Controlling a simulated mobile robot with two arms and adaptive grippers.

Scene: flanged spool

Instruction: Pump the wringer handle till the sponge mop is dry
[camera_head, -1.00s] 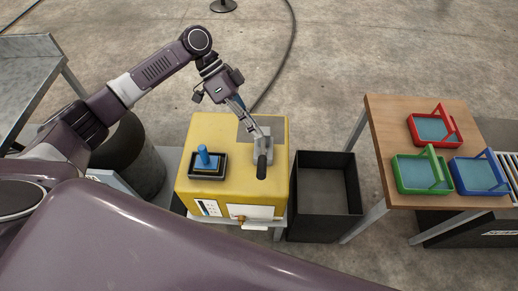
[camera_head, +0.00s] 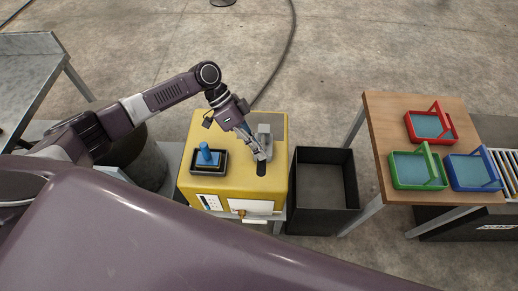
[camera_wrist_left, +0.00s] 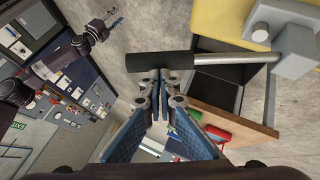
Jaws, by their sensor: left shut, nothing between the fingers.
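A yellow box-shaped machine (camera_head: 223,130) stands in the middle of the head view. On its right side is a grey lever mount (camera_head: 265,131) with a black handle grip (camera_head: 261,168). A blue block with a short blue post (camera_head: 207,156) sits in a black tray on its top left; I cannot tell if this is the sponge mop. My left gripper (camera_head: 261,157) is shut and empty, right at the handle. In the left wrist view the black grip (camera_wrist_left: 160,65) lies across just beyond the closed fingertips (camera_wrist_left: 160,80); contact is unclear.
An open black bin (camera_head: 322,228) stands right of the machine. A wooden table (camera_head: 390,120) farther right holds red, green and blue trays. A dark barrel (camera_head: 148,165) stands to the left, and a metal bench (camera_head: 30,75) is at far left.

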